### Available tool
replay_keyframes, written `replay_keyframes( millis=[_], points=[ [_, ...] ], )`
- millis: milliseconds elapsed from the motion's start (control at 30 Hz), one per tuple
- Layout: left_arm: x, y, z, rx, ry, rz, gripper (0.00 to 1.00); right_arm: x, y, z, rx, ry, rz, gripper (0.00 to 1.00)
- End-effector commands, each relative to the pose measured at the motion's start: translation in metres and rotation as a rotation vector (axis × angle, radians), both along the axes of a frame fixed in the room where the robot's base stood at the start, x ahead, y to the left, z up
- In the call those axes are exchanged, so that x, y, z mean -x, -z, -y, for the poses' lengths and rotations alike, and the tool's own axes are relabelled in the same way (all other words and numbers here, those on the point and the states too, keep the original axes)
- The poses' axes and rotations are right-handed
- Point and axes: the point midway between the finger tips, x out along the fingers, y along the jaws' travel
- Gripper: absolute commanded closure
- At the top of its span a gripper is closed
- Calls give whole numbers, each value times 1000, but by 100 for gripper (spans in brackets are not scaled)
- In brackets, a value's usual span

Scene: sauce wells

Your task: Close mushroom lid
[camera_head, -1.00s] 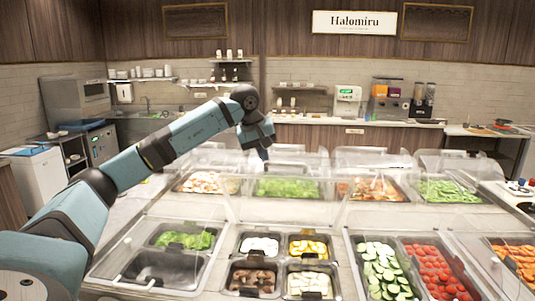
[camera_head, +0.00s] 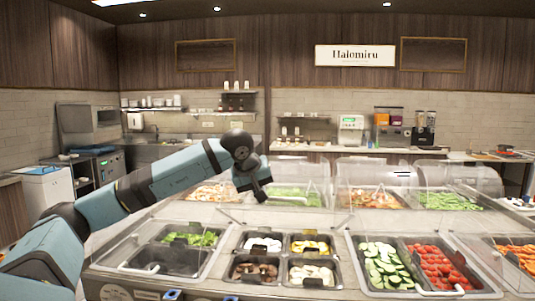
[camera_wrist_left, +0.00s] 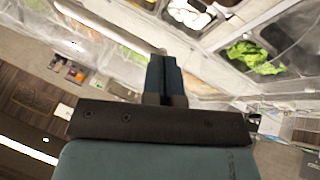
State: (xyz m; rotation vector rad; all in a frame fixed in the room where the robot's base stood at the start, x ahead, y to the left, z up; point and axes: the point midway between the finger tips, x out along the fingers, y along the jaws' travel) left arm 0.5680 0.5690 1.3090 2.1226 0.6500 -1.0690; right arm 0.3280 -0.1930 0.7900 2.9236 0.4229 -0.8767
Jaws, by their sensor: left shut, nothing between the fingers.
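A small well of brown pieces (camera_head: 254,271), possibly mushrooms, and a well of pale slices (camera_head: 311,272) lie in the front middle of the counter. Both are uncovered from above. I cannot tell for sure which holds the mushrooms. Clear lid panels stand around the wells, but the mushroom lid's outline is too faint to single out. My left gripper (camera_head: 262,196) is shut and empty, pointing down above the counter behind the small wells. In the left wrist view its fingers (camera_wrist_left: 161,58) are together, with well edges beyond them. My right gripper is not in view.
A lettuce well (camera_head: 190,238) and an empty black well (camera_head: 166,261) are at the left. Cucumber (camera_head: 388,268) and tomato (camera_head: 440,267) wells are at the right. Clear covers (camera_head: 370,172) stand over the back row of salads.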

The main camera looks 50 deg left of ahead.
Motion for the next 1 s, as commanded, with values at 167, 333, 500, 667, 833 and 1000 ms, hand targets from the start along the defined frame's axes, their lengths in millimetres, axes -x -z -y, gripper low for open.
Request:
replay_keyframes(
  millis=[167,333,500,667,833,1000],
  points=[
    [17,53,13,-71,2,80,100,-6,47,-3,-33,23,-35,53],
    [32,92,27,-139,2,160,100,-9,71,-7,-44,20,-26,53],
    [45,131,37,-205,2,238,100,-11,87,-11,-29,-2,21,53],
    [53,164,45,-212,2,252,100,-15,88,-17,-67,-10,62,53],
    [59,193,49,-212,0,251,100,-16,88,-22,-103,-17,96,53],
    [62,215,52,-213,0,250,100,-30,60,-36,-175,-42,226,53]
  ],
)
